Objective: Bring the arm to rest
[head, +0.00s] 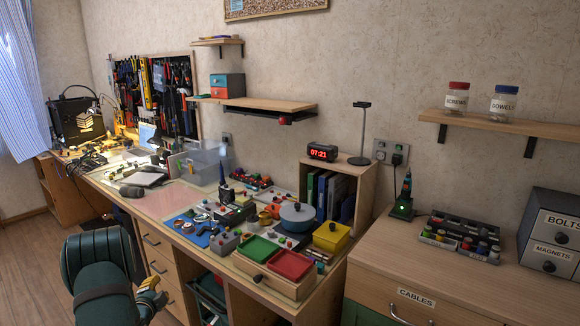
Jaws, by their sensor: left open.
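My left arm, dark green, comes in at the lower left of the head view, in front of the workbench drawers. My left gripper (152,296) is at its right end, low beside the drawer fronts and below the bench top. It is open, and I see nothing held in it. It is apart from the things on the bench. Part of the gripper is hidden behind my arm. My right gripper is not in view.
The bench top holds a green tray (258,248), a red tray (291,264), a yellow box (331,237) and a blue mat (196,226). A pegboard (182,82) with tools hangs behind. A cabinet (460,285) stands at right. Wooden floor (35,270) is clear at left.

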